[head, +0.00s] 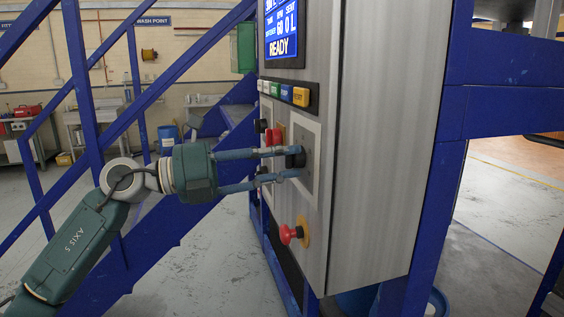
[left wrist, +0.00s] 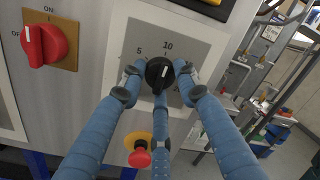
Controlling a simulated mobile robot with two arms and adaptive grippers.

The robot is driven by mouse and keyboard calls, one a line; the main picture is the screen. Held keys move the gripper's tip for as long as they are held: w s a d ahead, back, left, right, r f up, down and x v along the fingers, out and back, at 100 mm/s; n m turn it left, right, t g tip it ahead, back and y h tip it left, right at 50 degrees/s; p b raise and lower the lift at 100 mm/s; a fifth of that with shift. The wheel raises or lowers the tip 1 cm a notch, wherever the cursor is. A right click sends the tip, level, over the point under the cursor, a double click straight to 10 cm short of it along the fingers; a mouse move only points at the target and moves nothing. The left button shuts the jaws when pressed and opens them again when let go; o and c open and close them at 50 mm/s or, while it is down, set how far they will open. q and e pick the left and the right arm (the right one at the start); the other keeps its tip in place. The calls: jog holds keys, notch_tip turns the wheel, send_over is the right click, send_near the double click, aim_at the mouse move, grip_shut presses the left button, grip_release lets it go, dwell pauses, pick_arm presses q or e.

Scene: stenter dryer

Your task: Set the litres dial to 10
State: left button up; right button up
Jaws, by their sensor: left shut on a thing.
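The black litres dial (left wrist: 158,74) sits on a grey scale plate (left wrist: 200,48) with the marks 5 and 10 readable; a mark to the right is partly hidden by a finger. The dial has a pale pointer line; its exact setting is hard to tell. My left gripper (left wrist: 160,80) has its blue fingers closed around the dial's rim. In the head view the same dial (head: 297,157) shows at the ends of the left gripper's fingers (head: 289,163). My right gripper is not in view.
A red switch (left wrist: 45,42) is left of the dial and a red emergency button (left wrist: 138,157) is below it. The panel screen (head: 282,30) reads READY and 0 L. Coloured buttons (head: 286,93) sit under it. Blue stair rails (head: 130,120) stand behind my arm.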

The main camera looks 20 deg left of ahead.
pick_arm(q)
jog(key=shift+d+f, duration=0.15)
jog(key=shift+f, duration=0.15)
jog(key=o, duration=1.1)
jog(key=shift+s, duration=0.1)
jog(key=shift+o, duration=0.3)
jog(key=shift+r, duration=0.1)
jog(key=r+v, duration=0.1)
jog(key=v, duration=1.1)
jog(key=shift+f, duration=0.35)
